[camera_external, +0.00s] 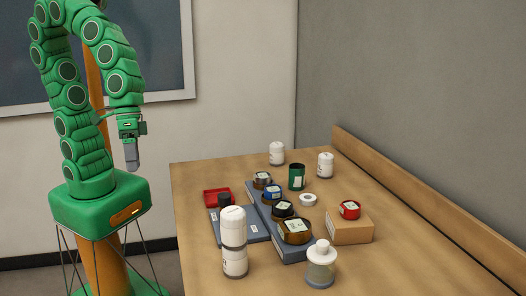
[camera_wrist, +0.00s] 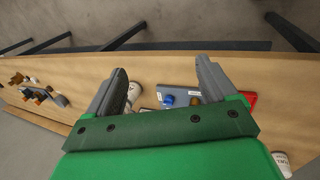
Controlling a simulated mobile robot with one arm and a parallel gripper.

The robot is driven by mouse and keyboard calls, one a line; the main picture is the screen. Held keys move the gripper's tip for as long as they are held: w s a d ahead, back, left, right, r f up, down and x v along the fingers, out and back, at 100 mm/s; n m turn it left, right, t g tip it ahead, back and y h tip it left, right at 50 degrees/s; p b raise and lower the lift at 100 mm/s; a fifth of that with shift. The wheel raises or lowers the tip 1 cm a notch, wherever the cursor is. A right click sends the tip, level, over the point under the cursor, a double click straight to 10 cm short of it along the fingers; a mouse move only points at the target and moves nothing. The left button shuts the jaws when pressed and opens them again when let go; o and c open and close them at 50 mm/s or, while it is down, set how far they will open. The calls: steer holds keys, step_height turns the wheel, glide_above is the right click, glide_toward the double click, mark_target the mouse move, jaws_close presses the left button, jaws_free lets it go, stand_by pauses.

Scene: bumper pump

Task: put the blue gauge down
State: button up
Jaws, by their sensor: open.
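A row of round gauges stands on a long grey-blue block (camera_external: 286,248) on the table. One gauge with a blue rim (camera_external: 272,193) sits mid-row, and a dark, bluish one (camera_external: 283,210) sits just in front of it; I cannot tell surely which is the blue gauge. In the wrist view a small blue object (camera_wrist: 167,101) shows between the fingers, well beyond them. My gripper (camera_external: 131,158) hangs off the left side of the table, apart from every object. Its two fingers (camera_wrist: 164,78) are spread with nothing between them.
A red tray (camera_external: 208,198) and a black-capped item (camera_external: 224,201) lie left of the row. White stacked jars (camera_external: 234,260) and a clear jar (camera_external: 321,268) stand in front. A red gauge (camera_external: 349,209) sits on a cardboard box (camera_external: 351,233). The table's right front is clear.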

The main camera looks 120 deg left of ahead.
steer(key=s+a+m+g+y, duration=0.1)
steer(key=s+a+m, duration=0.3)
steer(key=s, duration=0.5)
steer(key=s+a+m+g+y, duration=0.1)
steer(key=s+a+m+g, duration=0.2)
steer(key=s, duration=0.6)
steer(key=shift+s+a+m+y, duration=0.15)
steer(key=shift+a+m+y, duration=0.2)
steer(key=shift+m, duration=0.85)
steer(key=shift+r, duration=0.1)
